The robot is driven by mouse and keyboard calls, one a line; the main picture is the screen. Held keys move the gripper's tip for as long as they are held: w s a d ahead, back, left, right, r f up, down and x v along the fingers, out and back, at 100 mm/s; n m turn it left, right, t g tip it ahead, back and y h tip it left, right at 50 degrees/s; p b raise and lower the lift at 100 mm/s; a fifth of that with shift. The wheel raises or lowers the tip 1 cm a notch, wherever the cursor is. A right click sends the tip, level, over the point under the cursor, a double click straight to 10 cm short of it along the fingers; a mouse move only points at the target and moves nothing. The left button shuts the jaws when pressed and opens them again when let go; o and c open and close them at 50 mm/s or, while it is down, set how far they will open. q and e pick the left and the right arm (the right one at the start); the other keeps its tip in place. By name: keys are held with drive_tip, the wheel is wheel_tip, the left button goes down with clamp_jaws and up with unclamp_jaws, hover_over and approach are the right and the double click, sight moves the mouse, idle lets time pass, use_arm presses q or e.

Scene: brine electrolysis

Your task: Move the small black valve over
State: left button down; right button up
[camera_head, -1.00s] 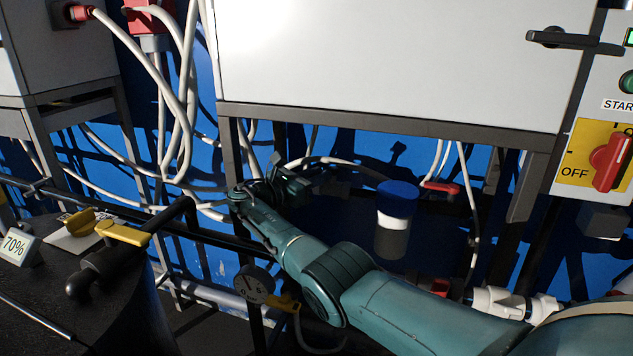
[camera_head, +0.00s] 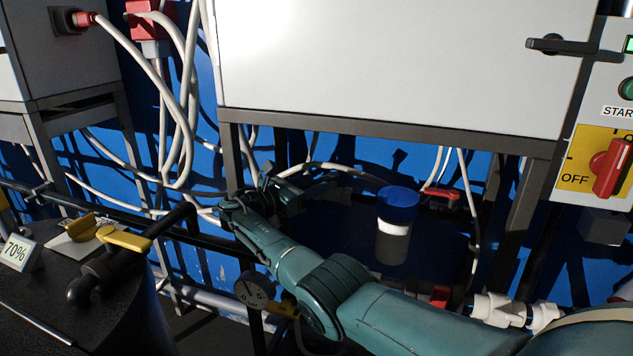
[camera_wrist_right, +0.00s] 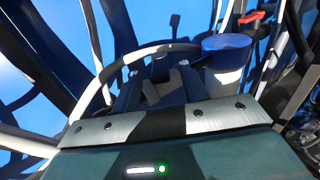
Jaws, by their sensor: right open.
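My right gripper (camera_head: 328,184) is below the white cabinet, left of a blue-capped container (camera_head: 396,215), and points toward the right. In the right wrist view its fingers (camera_wrist_right: 160,78) are apart. A small dark shape shows between or behind them; I cannot tell what it is or whether it touches them. I cannot surely pick out the small black valve; deep shadow covers this area. A yellow-handled valve (camera_head: 124,238) sits on a black pipe at the left. My left gripper is out of view.
A white hose (camera_head: 345,166) passes close by the gripper; in the right wrist view it arches over the fingers. The cabinet's lower frame (camera_head: 390,131) is above my arm. A gauge (camera_head: 255,290) is left of my forearm. A red lever (camera_head: 440,192) is beyond the container.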

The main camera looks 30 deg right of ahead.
drive_tip(key=s+a, duration=0.2)
drive_tip(key=a, duration=0.9)
drive_tip(key=shift+b, duration=0.3)
